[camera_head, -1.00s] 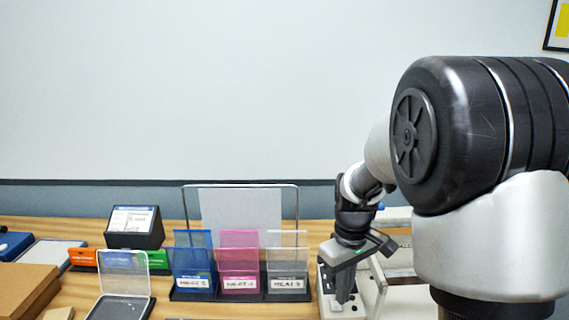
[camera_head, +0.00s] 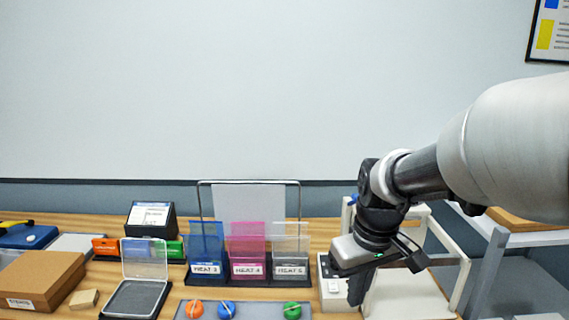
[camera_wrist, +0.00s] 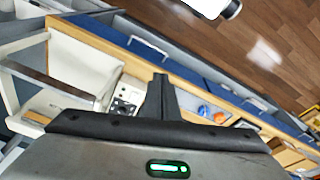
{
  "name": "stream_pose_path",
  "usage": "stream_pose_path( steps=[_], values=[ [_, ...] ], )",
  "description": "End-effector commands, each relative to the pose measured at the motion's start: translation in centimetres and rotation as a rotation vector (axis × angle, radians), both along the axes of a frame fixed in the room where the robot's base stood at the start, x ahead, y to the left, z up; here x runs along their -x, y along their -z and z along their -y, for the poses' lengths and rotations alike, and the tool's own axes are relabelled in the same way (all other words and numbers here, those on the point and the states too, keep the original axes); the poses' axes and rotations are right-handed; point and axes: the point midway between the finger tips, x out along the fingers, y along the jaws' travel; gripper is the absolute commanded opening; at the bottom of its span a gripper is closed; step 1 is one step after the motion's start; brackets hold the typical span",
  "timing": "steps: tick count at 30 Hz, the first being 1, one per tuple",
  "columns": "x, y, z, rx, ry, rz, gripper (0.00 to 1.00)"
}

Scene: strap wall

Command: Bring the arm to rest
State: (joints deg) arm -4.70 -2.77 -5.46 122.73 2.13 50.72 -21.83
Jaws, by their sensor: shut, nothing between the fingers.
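My gripper (camera_head: 357,290) hangs from my arm at the right of the head view, fingers pointing down. It is in front of the white frame-like stand and beside a white box with dark buttons (camera_head: 334,288). Its fingers are together with nothing between them. In the wrist view the shut fingers (camera_wrist: 161,85) stick up at the middle, over the bench edge and floor. The fingertips look clear of the bench things, though the exact gap cannot be told.
A blue, a pink and a clear holder (camera_head: 248,255) stand left of my gripper. A grey tray (camera_head: 260,308) holds orange, blue and green round pieces. A clear-lidded case (camera_head: 145,258) and a cardboard box (camera_head: 42,278) are further left. A grey cart (camera_head: 515,240) stands at right.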

Motion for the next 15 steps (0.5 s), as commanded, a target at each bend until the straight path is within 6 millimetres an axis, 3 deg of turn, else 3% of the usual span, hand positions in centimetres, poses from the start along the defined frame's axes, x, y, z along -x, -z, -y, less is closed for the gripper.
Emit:
stream_pose_path(
  steps=[1, 6, 12, 15],
  values=[
    [1.2, -1.8, 0.0, -0.008, 0.027, 0.035, 0.00],
    [6.2, -6.1, 0.0, -0.040, 0.153, 0.155, 0.00],
    [11.1, -8.3, 0.2, -0.068, 0.279, 0.271, 0.00],
    [12.4, -8.6, 0.2, -0.076, 0.316, 0.302, 0.00]
  ],
)
